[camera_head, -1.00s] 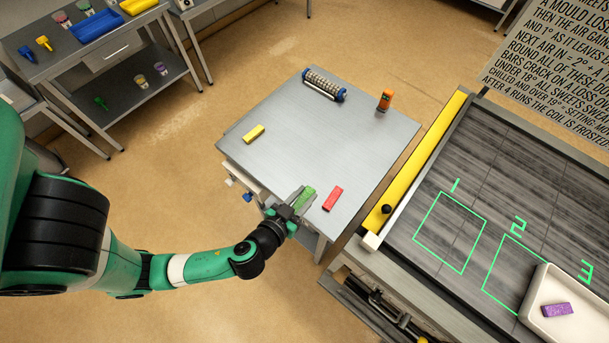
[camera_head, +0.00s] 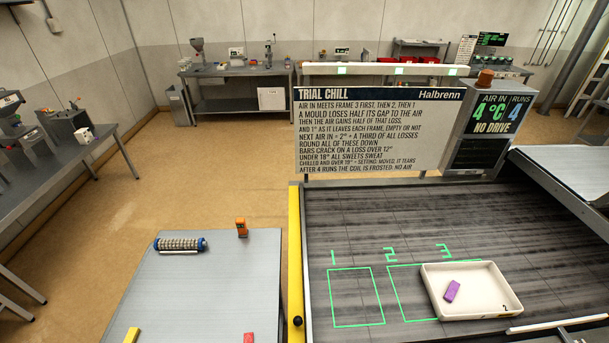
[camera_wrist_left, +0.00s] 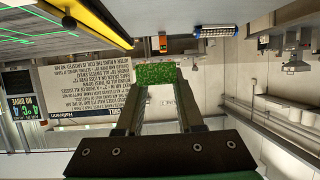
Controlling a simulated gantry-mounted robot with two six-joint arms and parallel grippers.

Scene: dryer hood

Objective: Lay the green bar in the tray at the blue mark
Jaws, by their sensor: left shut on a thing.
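The white tray (camera_head: 488,281) stands on the dark chill bed at the right of the head view, over frame 3. A purple bar (camera_head: 452,291) lies in its left part. I cannot make out a blue mark in it. In the left wrist view my left gripper (camera_wrist_left: 157,84) is shut on the green bar (camera_wrist_left: 155,73), which shows between the fingertips. The head view does not show my left gripper or the green bar. My right gripper is in no view.
A yellow rail (camera_head: 294,255) edges the bed. Frame 1 (camera_head: 356,297) is empty. A sign (camera_head: 385,130) stands behind.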

